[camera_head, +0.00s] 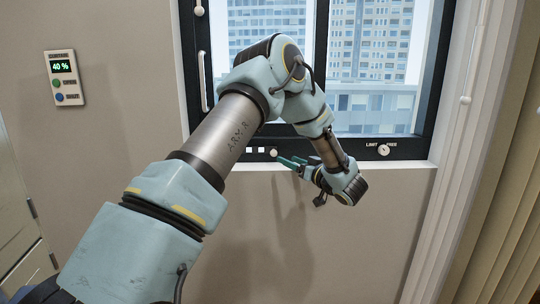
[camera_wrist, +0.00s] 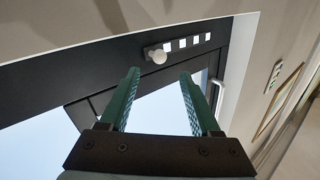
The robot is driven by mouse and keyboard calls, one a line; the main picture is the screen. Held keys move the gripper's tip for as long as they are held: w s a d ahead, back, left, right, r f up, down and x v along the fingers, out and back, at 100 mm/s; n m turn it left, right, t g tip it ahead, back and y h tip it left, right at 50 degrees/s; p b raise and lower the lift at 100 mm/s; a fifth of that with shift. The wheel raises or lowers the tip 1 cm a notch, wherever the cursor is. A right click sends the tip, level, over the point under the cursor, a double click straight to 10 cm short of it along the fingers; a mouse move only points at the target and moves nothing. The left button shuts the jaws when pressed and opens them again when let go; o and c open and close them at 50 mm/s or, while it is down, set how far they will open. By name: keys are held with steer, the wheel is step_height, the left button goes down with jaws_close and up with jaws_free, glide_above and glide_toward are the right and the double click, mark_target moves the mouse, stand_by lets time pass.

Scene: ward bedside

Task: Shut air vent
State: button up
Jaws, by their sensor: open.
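The air vent (camera_wrist: 187,44) is a strip of light square openings in the dark lower window frame, with a pale round knob (camera_wrist: 158,56) at one end. Light squares show between dark ones. In the head view the vent (camera_head: 255,150) is at the frame's lower left and its knob (camera_head: 273,153) is just right of the squares. My gripper (camera_head: 292,163) is beside the knob, its green fingers pointing left toward it. In the wrist view my gripper (camera_wrist: 160,76) is open and empty, with the knob just beyond the gap between the fingertips. I see no contact.
A dial marked LIMIT and FREE (camera_head: 383,150) sits on the frame at right. A wall panel (camera_head: 64,77) reads 40 %, with green and blue buttons. A window handle (camera_head: 203,80) is at left. A white sill (camera_head: 230,166) runs below; the wall under it is bare.

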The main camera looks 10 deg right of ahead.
mark_target(276, 153)
steer(key=p+x, duration=0.1)
steer(key=x, duration=0.6)
steer(key=shift+w, duration=0.4)
steer(key=shift+a, duration=0.1)
jaws_close()
stand_by(0.9)
